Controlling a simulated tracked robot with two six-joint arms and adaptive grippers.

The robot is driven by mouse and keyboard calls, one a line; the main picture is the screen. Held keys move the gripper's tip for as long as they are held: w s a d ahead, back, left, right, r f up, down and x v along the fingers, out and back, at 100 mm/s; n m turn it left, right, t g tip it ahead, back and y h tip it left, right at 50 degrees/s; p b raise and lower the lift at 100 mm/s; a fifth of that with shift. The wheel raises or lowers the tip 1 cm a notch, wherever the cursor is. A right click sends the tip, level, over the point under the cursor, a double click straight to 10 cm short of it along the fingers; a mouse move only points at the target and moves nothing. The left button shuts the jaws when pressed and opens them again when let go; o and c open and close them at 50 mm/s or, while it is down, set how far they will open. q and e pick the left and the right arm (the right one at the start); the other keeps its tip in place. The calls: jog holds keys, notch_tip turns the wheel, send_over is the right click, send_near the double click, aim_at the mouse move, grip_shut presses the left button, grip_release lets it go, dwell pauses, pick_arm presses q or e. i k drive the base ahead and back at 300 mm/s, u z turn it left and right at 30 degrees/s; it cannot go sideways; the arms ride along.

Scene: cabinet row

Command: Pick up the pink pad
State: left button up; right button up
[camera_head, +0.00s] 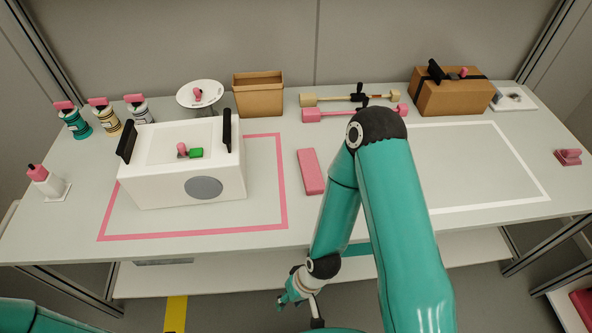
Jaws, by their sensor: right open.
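A flat pink pad (311,172) lies on the light grey table, just right of the pink outlined area and beside my right arm. It is a long block, fully visible. My right gripper (282,301) is open and hangs low in front of the table's front edge, below and to the left of the pad, apart from it. It looks empty. My left gripper is out of the picture; only a teal part of mine shows at the bottom left.
A white box with black handles (182,190) stands in the pink outline (284,195). Pink and cream bars (330,115) lie behind the pad. A brown bin (258,96) and a strapped carton (445,99) stand at the back. The white outlined area (535,180) is empty where visible.

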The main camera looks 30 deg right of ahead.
aim_at(313, 179)
jog(key=z, duration=1)
jog(key=i, duration=0.1)
jog(key=u, duration=2.6)
jog(key=k, duration=2.15)
jog(key=z, duration=0.75)
jog(key=i, duration=1)
